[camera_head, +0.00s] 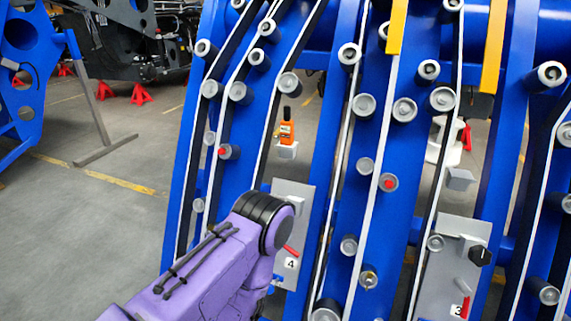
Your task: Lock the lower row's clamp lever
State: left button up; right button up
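A grey plate marked 4 (306,222) is fixed on the blue chassis, with a red lever (291,250) slanting beside the number. A second grey plate marked 3 (437,275) is at the lower right, with a black knob (480,256) and a red lever (464,307) pointing downward near the bottom edge. I cannot tell from this view whether either lever is locked. A purple arm of mine comes in from the lower left and covers part of plate 4. No gripper fingers show in this view.
Blue curved chassis beams (334,130) carry white belts and several grey rollers (404,110). An orange device (286,133) sits on a small grey bracket (288,151). Yellow strips (494,45) hang at the upper right. Open grey floor (100,225) lies at left.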

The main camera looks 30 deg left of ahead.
aim_at(294, 252)
jog(key=k, duration=0.5)
jog(key=u, duration=0.8)
jog(key=i, duration=0.8)
jog(key=z, duration=0.85)
